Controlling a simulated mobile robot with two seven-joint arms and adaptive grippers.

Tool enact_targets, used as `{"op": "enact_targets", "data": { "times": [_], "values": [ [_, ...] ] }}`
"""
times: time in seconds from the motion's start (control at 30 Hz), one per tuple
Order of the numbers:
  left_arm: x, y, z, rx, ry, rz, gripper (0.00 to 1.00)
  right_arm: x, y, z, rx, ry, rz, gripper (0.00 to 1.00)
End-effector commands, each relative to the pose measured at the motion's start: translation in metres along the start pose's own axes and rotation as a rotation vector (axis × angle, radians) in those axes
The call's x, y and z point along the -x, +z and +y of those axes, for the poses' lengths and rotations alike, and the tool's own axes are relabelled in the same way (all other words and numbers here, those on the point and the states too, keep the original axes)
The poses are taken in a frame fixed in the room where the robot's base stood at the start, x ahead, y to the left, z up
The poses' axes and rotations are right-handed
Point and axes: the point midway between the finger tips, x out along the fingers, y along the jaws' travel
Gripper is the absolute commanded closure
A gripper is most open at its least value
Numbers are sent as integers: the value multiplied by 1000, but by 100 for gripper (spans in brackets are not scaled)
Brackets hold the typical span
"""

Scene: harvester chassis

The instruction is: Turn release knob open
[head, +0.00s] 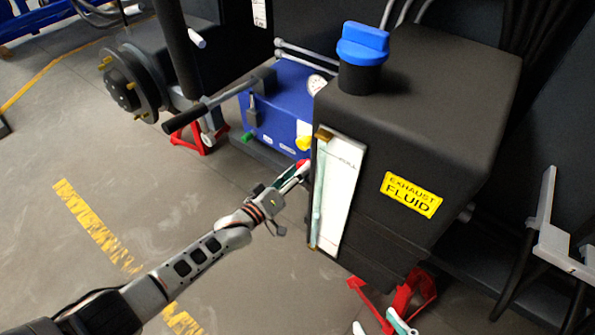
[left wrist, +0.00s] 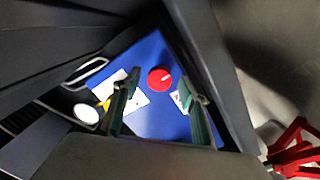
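A red round knob (left wrist: 160,79) with a white mark sits on the face of a blue box (left wrist: 150,55) in the left wrist view. In the head view, only a bit of red (head: 302,163) shows at my left fingertips. My left gripper (left wrist: 160,98) is open, with its two green-padded fingers apart. The knob appears ahead, between and beyond the fingertips, with no clear contact. In the head view, my left gripper (head: 293,176) reaches the near side of the blue box (head: 275,105). My right gripper (head: 383,326) shows only as fingertips at the bottom edge, spread apart.
A black exhaust fluid tank (head: 430,110) with a blue cap (head: 362,43) stands close to the right of my left gripper. A yellow knob (head: 303,143), a green knob (head: 247,137) and a black-gripped lever (head: 185,118) are nearby. Red stands (head: 408,292) rest below. Open floor lies left.

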Motion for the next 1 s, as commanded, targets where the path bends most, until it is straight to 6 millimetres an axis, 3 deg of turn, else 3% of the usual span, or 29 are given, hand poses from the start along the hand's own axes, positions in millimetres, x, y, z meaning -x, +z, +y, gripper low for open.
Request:
{"op": "enact_targets", "data": {
  "times": [0.27,0.43,1.0],
  "values": [
    [1,0,0,0,0,0,58,0,-2,0,0,-1,5,60],
    [11,0,0,1,1,0,58,0,-2,0,0,-1,3,60],
    [104,0,0,1,-1,0,58,0,-1,0,1,0,2,60]
  ]
}}
